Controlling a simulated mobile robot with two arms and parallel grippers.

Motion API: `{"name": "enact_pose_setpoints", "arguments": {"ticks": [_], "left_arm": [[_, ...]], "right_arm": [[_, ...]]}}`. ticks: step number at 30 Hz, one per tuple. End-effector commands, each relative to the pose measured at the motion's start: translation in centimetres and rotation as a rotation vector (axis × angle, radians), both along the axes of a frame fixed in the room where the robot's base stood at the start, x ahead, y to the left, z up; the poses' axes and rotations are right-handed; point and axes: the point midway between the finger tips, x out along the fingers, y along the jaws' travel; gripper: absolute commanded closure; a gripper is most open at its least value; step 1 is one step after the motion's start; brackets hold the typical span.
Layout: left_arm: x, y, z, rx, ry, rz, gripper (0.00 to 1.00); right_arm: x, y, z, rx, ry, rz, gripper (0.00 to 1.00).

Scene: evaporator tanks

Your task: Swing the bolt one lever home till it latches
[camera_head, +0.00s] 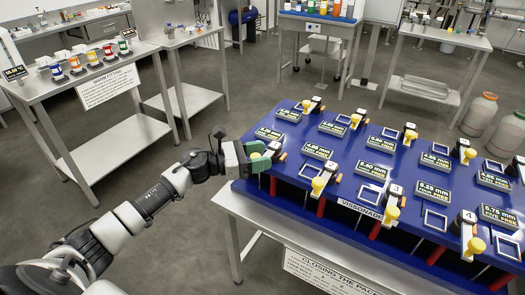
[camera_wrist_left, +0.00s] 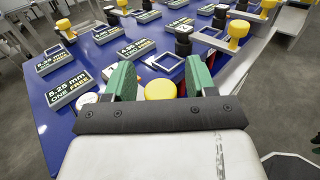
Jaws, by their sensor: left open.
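The bolt one lever seems to be the one at the near left corner of the blue tank top. Its yellow knob (camera_head: 257,158) is partly covered by my left gripper (camera_head: 256,156). In the left wrist view the yellow knob (camera_wrist_left: 160,90) shows between the two green finger pads of my left gripper (camera_wrist_left: 160,80), with gaps at both sides. The gripper is open. The lever's arm and its latch are mostly hidden by the gripper, so I cannot tell how far it has swung. My right gripper is not in view.
Similar levers with yellow knobs (camera_head: 318,185) stand along the blue top (camera_head: 342,190), with gauge plates (camera_head: 317,151) and square frames (camera_head: 370,193) between them. A side table with coloured jars (camera_head: 92,57) stands back left. The floor between is clear.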

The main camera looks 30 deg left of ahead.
Motion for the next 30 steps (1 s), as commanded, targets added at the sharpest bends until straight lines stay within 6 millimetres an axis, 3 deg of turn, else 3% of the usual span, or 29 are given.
{"name": "enact_pose_setpoints", "arguments": {"ticks": [11, 22, 30], "left_arm": [[0.53, -0.64, -0.06, 0.001, 0.001, 0.0, 0.44], [0.51, -0.6, -0.04, 0.0, 0.0, 0.0, 0.98], [0.52, -0.52, -0.17, 0.001, -0.001, -0.006, 1.0]], "right_arm": [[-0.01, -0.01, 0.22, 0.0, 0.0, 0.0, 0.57], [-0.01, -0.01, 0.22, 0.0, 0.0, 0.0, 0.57], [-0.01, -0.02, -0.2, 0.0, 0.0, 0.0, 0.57]]}}
